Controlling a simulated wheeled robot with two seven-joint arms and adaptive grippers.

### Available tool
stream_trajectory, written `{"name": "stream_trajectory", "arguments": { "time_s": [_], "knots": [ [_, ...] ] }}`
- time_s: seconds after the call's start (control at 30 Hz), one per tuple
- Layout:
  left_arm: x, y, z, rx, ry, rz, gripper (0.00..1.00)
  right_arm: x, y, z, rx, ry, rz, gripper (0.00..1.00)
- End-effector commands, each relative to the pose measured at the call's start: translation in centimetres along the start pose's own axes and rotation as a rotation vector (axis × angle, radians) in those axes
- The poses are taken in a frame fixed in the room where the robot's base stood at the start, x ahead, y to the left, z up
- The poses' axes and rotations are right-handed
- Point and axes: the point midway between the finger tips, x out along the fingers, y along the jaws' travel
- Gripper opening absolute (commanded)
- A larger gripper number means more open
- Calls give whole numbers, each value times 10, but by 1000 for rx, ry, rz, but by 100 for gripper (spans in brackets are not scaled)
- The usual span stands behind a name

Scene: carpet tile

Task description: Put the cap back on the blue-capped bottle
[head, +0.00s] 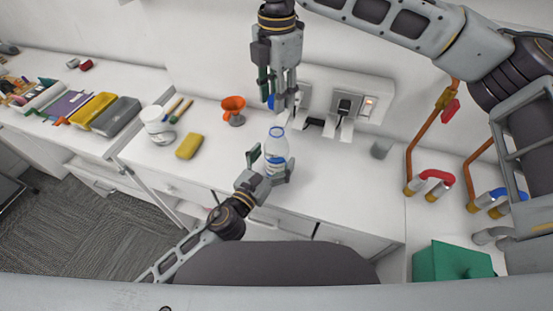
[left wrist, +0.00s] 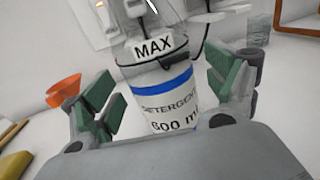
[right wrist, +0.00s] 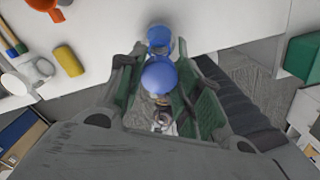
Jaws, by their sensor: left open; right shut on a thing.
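The clear bottle (head: 277,150) stands upright on the white counter, a blue ring at its open top. My left gripper (head: 274,169) is open with its fingers on either side of the bottle. In the left wrist view the bottle (left wrist: 168,100) shows a blue band and a detergent label between the green pads of my left gripper (left wrist: 165,90); its top is cut off. My right gripper (head: 276,101) points down above the bottle, shut on the blue cap (head: 270,101). In the right wrist view the blue cap (right wrist: 160,77) is between the fingers of my right gripper (right wrist: 157,60).
A wall socket panel (head: 378,92) with plugs is behind the bottle. An orange funnel (head: 233,105), a yellow sponge (head: 189,146) and a white mug (head: 157,122) stand to the left. A small grey cup (head: 381,148) is to the right. The counter right of the bottle is mostly clear.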

Motion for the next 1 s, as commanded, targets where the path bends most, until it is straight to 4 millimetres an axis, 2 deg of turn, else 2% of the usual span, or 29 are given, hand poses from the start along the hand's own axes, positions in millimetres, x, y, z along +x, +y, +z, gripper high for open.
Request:
{"name": "stream_trajectory", "arguments": {
  "time_s": [0.33, 0.77, 0.87, 1.0],
  "knots": [
    [21, 0, 1, -1, -2, 0, 87, 0, 0, 0, 0, 0, 0, 27],
    [24, 0, 0, -1, 0, 0, 87, 0, 0, 0, 0, 0, 0, 27],
    [24, 0, 0, 0, 0, 0, 78, 0, 0, 0, 0, 0, 0, 27],
    [24, 0, 0, 0, 0, 0, 60, 0, 0, 0, 0, 0, 0, 27]
  ]
}}
